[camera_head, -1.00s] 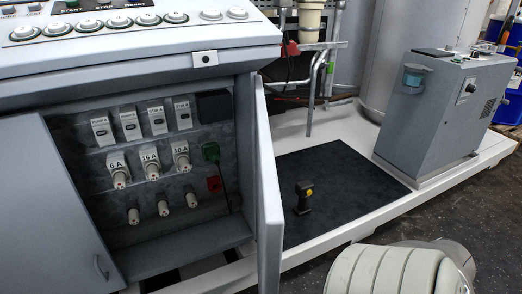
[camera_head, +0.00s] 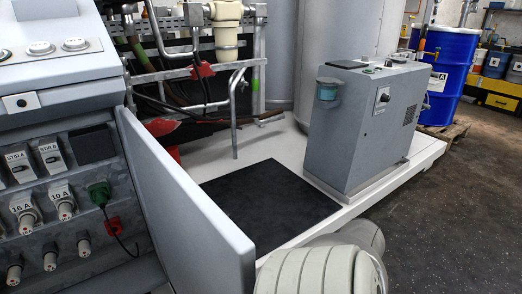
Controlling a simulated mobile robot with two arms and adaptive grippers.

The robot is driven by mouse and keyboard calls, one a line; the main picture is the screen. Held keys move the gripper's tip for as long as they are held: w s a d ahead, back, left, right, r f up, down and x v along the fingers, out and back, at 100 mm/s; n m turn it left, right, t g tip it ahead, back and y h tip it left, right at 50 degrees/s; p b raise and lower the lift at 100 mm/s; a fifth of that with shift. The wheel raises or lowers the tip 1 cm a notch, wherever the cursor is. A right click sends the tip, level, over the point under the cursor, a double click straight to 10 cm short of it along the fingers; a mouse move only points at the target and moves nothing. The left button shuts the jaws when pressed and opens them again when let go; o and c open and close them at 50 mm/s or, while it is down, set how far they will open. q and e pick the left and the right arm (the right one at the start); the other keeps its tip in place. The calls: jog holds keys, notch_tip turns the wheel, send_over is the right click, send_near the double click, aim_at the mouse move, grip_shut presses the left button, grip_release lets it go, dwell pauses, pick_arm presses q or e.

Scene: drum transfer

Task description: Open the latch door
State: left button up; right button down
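A grey cabinet door (camera_head: 185,195) stands swung open on the right side of the grey control cabinet (camera_head: 95,148), with the compartment's inside showing. I see no latch on the face of the door turned to me. Neither of my grippers is in view. Only a pale rounded link of my own arm shows at the bottom, to the right of the door.
Inside the cabinet are switches, several knobs (camera_head: 63,205) and a green plug (camera_head: 99,193). Behind the door lies a black mat (camera_head: 275,205) on a white platform. A grey box unit (camera_head: 355,135) stands right of it. Blue drums (camera_head: 450,70) are at the back right. Dark floor is open at right.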

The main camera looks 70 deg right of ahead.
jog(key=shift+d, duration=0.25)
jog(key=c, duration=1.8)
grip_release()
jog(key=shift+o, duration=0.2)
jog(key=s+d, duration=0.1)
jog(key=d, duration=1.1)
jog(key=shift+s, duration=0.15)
